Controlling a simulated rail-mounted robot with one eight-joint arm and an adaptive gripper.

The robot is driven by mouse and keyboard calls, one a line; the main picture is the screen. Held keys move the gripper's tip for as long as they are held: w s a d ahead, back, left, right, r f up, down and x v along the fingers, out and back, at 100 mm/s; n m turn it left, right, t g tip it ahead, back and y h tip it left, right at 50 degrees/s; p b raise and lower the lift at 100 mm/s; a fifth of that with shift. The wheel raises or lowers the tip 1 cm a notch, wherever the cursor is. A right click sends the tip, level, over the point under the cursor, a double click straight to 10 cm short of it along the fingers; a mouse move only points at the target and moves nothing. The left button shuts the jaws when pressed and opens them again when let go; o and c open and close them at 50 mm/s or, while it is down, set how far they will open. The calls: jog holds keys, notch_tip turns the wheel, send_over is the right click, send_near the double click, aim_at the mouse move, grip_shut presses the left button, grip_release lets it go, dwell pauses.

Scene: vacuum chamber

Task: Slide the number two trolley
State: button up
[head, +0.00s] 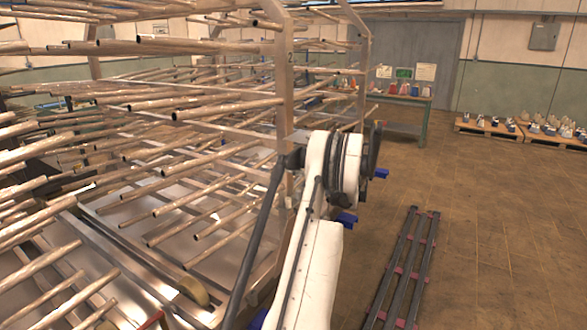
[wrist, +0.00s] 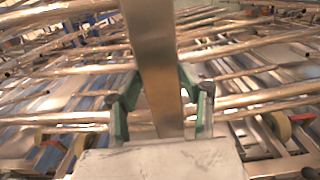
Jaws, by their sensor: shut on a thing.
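The number two trolley (head: 286,92) is a metal frame with many long copper-coloured rods sticking out, at the left and centre of the head view. A small "2" shows on its near upright post. In the wrist view that flat metal post (wrist: 153,55) runs down between the green-edged fingers of my gripper (wrist: 159,88). My gripper is shut on the post, one finger on each side. In the head view my white arm reaches up to the post, and the fingers are mostly hidden there.
Dark rails with pink cross-pieces (head: 405,265) lie on the brown floor to the right. A green workbench (head: 424,104) with bottles stands behind the trolley. Pallets (head: 487,127) with small items lie at the far right.

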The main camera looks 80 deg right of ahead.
grip_shut()
jog(key=shift+s+a+f+b, duration=0.25)
jog(key=shift+s+b, duration=0.35)
jog(key=shift+b, duration=0.2)
jog(key=shift+s+a+r, duration=0.3)
jog(key=shift+s, duration=0.3)
jog(key=o, duration=1.1)
grip_release()
jog(key=shift+w, duration=0.1)
jog(key=o, duration=0.4)
jog(key=shift+w+d, duration=0.15)
jog(key=shift+w, duration=0.15)
jog(key=shift+c, duration=0.2)
jog(key=shift+s, duration=0.1)
jog(key=v, duration=1.2)
